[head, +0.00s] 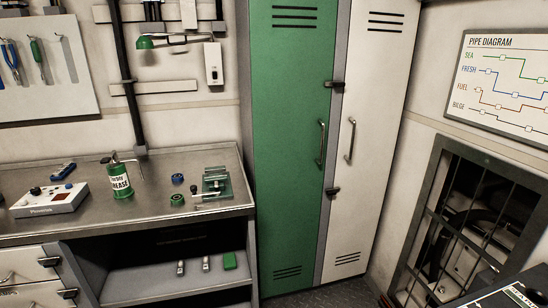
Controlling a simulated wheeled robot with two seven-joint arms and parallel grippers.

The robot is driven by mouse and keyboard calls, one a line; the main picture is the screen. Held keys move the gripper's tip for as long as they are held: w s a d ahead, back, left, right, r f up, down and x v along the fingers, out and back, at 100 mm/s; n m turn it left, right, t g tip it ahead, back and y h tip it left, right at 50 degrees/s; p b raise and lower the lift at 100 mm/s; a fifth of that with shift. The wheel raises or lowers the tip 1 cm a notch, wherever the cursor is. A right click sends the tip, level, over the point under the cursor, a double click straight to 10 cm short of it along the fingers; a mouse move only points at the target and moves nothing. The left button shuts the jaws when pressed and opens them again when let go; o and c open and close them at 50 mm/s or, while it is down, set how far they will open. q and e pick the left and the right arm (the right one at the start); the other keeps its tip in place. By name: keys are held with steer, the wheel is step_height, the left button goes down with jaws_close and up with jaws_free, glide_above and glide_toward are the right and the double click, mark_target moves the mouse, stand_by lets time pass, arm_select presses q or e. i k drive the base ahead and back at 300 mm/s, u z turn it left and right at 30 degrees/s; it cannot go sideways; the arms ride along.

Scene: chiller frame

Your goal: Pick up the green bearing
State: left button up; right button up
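A small green ring-shaped part (177,200), which looks like the green bearing, sits on the metal workbench (150,219) near its front edge. A similar blue ring (177,178) lies just behind it. A small dark piece (193,189) is to its right. A green and metal vise-like fixture (216,182) stands further right, close to the bench's right end. Neither of my grippers is in view.
A green grease can (120,181), a white instrument box (48,200) and a blue tool (63,171) stand left on the bench. Shelves below hold small items, including a green block (230,260). A green locker (290,150) rises right of the bench.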

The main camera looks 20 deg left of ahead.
mark_target(176, 200)
steer(key=u, duration=0.85)
steer(key=i, duration=0.9)
steer(key=u, duration=0.6)
